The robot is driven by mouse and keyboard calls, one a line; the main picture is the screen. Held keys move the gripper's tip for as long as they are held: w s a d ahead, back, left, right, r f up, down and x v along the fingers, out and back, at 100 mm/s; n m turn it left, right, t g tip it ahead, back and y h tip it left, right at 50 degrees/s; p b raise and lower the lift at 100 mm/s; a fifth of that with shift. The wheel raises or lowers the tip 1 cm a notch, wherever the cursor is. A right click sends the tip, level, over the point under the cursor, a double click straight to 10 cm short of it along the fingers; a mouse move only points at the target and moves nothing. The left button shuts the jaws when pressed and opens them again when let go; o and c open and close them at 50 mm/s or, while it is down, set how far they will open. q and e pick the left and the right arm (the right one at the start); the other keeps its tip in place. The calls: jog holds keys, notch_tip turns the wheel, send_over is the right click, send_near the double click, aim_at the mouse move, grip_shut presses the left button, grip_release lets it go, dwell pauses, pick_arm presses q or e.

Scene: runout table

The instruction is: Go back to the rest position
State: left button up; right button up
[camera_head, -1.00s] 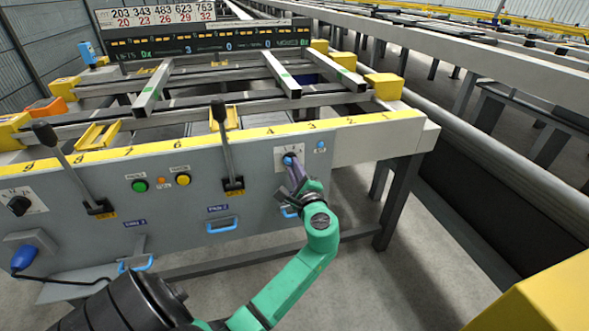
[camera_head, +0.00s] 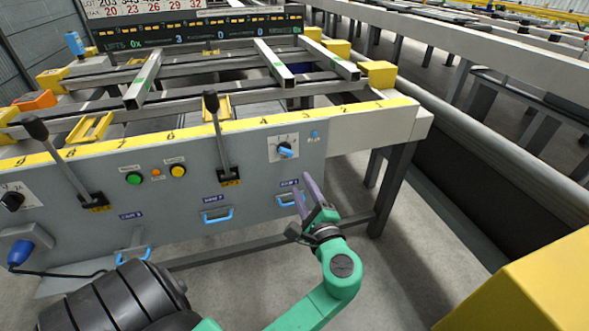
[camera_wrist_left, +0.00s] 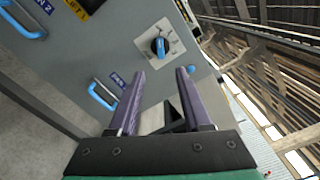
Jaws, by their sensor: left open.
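My left gripper (camera_head: 309,192) is at the front of the grey control panel (camera_head: 185,200), below and to the right of a blue rotary knob (camera_head: 285,150). Its two purple fingers are apart, with nothing between them. In the left wrist view the open fingers (camera_wrist_left: 158,98) point toward the panel. The blue knob (camera_wrist_left: 160,46) on its pale plate lies beyond the fingertips, apart from them. My right gripper is in neither view.
Two black levers (camera_head: 217,135) stand up from the panel. A green button (camera_head: 134,179), a yellow button (camera_head: 178,171) and blue handles (camera_head: 217,216) are on its face. A yellow block (camera_head: 540,285) fills the lower right.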

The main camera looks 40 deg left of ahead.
pick_arm(q)
jog(key=shift+v, duration=1.15)
